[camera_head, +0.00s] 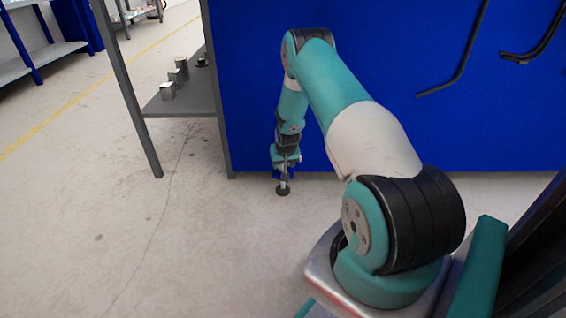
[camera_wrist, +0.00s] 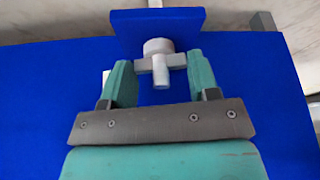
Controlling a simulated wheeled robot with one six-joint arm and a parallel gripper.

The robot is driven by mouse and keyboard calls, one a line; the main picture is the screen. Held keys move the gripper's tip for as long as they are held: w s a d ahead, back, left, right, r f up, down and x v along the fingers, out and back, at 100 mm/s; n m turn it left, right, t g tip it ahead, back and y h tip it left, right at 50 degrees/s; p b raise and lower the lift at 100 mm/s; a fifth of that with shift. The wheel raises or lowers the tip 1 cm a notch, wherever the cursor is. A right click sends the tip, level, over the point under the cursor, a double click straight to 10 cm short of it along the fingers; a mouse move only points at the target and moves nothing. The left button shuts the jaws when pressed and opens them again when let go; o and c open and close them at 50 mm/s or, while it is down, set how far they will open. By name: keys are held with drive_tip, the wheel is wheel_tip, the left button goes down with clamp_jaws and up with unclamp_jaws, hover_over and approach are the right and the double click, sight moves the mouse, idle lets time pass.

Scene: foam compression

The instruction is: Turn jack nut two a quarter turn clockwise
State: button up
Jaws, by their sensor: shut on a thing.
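The jack nut (camera_wrist: 160,72) is a light grey piece with a round collar, a side bar and a short stub, in the upper middle of the wrist view. My gripper (camera_wrist: 161,60) is shut on its side bar, with one teal finger at each end. In the head view my gripper (camera_head: 284,160) is low at the blue cabinet's bottom edge. Below it show a short grey stem and a dark round foot (camera_head: 282,190) on the floor. The nut itself is hard to make out there. I cannot tell its number from any marking.
The blue cabinet (camera_head: 400,90) stands right behind my arm. A blue plate (camera_wrist: 157,25) is just beyond the nut. A grey shelf (camera_head: 185,103) with several small metal blocks stands to the left. The floor (camera_head: 100,220) in front is clear.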

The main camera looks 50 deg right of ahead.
drive_tip(key=shift+r+m+p, duration=0.2)
drive_tip(key=shift+m+p, duration=0.2)
drive_tip(key=shift+m, duration=0.1)
drive_tip(key=shift+f+m+g+h, duration=0.2)
drive_tip(key=shift+m+g+h, duration=0.1)
drive_tip(key=shift+m, duration=0.5)
drive_tip(key=o, duration=0.9)
drive_tip(key=p+v, duration=1)
drive_tip(key=v, duration=0.7)
drive_tip(key=shift+a+r, duration=0.15)
